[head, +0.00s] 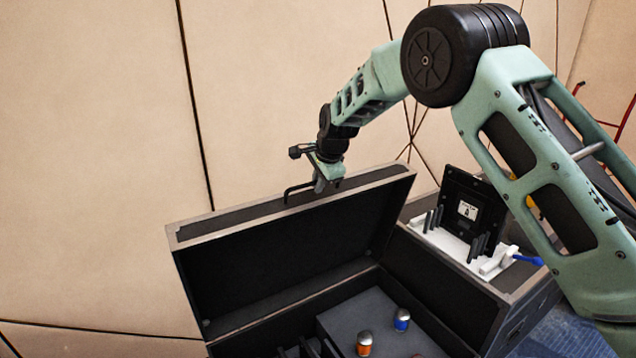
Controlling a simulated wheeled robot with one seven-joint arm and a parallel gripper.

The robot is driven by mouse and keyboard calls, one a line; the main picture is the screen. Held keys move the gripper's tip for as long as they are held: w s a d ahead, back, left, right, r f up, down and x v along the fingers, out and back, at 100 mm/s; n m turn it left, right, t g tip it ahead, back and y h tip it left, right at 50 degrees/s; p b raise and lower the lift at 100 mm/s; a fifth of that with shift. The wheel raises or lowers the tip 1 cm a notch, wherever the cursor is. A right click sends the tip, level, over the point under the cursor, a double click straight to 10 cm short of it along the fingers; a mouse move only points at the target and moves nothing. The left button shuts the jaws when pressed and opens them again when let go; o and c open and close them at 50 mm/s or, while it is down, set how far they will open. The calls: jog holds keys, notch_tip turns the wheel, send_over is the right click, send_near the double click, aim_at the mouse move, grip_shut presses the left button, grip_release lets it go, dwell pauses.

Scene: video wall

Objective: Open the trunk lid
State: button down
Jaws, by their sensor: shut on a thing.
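The trunk is a black flight case with grey metal edging. Its trunk lid (290,245) stands raised at the back, near upright, with its dark inside facing me. A black bar handle (300,190) sticks out at the lid's upper edge. My gripper (322,184) is at that handle, pointing down, and is shut on it. The fingers are small in view and partly cover the handle's right end. The trunk's open inside shows below the lid, with a dark grey raised block (365,318) in it.
An orange canister (364,343) and a blue canister (402,319) with silver tops stand in the trunk. Right of the lid, a dark case top bears a white rack (450,243), a black panel (468,208) and a blue-handled tool (527,260). A beige panelled wall (90,150) stands behind.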

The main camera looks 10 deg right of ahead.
jog(key=c, duration=1.6)
grip_release()
jog(key=shift+f, duration=0.1)
jog(key=shift+c, duration=0.2)
jog(key=shift+s, duration=0.1)
jog(key=b+v, duration=0.2)
jog(key=v, duration=1.5)
jog(key=shift+r+b, duration=0.25)
jog(key=shift+b, duration=0.15)
